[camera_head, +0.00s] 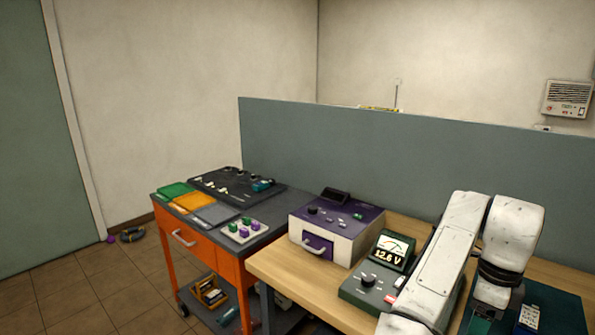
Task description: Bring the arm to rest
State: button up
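My white arm (447,255) rises from the bottom edge at the right, bends at the top, and its forearm (512,235) comes down over the workbench. A black joint band (500,275) shows at the lower end of the forearm. My gripper's fingers cannot be made out; that end runs down toward the bottom edge, so whether anything is held is hidden.
A dark green mat (560,305) lies right. An orange cart (208,258) stands left. A grey partition (400,155) runs behind.

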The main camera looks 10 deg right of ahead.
jog(key=s+d+f+n+t+h, duration=0.15)
jog(key=s+f+n+h, duration=0.25)
jog(key=s+f+n, duration=1)
jog(key=s+a+f+n+y, duration=0.2)
jog(key=s+a+f+n, duration=0.2)
jog(key=s+a+n, duration=0.2)
jog(key=s+a+f+n+y, duration=0.1)
jog(key=s+a+f+n, duration=0.3)
jog(key=s+a+n, duration=0.3)
jog(key=a+n, duration=0.1)
jog(key=a, duration=0.3)
jog(key=shift+f+y, duration=0.35)
jog(key=shift+y, duration=0.05)
jog(key=shift+s+d+g, duration=0.1)
jog(key=shift+g, duration=0.15)
